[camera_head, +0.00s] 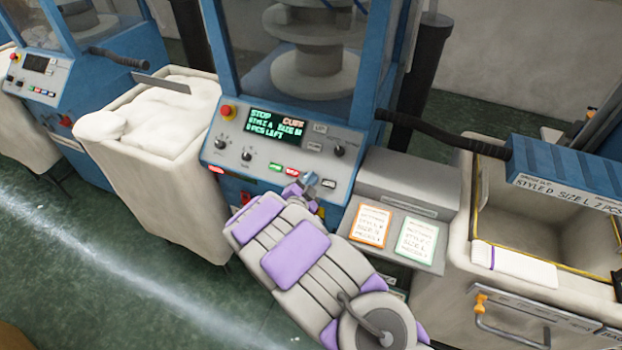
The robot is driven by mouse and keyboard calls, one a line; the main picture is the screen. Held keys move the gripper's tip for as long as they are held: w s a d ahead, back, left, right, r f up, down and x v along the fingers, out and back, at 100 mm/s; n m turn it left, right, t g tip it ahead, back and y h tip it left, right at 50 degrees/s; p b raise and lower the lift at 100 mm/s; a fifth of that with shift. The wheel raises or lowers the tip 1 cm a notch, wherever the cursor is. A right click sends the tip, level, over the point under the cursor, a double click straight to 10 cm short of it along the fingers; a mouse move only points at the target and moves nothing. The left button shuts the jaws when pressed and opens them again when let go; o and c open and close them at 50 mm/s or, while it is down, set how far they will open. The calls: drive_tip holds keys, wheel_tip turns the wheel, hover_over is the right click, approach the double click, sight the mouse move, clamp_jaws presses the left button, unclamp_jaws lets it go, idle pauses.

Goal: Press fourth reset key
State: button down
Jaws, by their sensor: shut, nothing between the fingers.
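A blue knitting machine with a grey control panel (231,147) stands at the centre. Its screen (274,125) shows green text reading STOP, with a style, a size and "0 PCS LEFT". Along the panel's lower edge is a row of small keys: a green key (275,167), a red key (292,171) and a pale key (328,183) at the right end. Labels on the keys are too small to read. My gripper (309,181) is shut and empty at this lower edge, between the red key and the pale key. It hides part of the row. I cannot tell whether it touches a key.
A red stop button (228,112) and black knobs sit on the panel. A full cream bin (160,180) stands left. A grey shelf with two cards (371,224) and an open cream bin (460,260) stand right.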

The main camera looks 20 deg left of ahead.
drive_tip(key=shift+a+f, duration=0.15)
drive_tip(key=shift+a, duration=0.45)
drive_tip(key=shift+a+f, duration=0.15)
drive_tip(key=shift+a, duration=0.4)
drive_tip(key=shift+d+r, duration=0.25)
drive_tip(key=shift+d, duration=0.75)
drive_tip(key=shift+a+f, duration=0.2)
drive_tip(key=shift+a, duration=0.65)
drive_tip(key=shift+d+r, duration=0.15)
drive_tip(key=shift+d, duration=0.55)
drive_tip(key=shift+w+a+f, duration=0.1)
drive_tip(key=shift+a+f, duration=0.2)
drive_tip(key=shift+a, duration=0.25)
drive_tip(key=shift+w+a+f, duration=0.1)
drive_tip(key=shift+f, duration=0.05)
drive_tip(key=shift+d, duration=0.35)
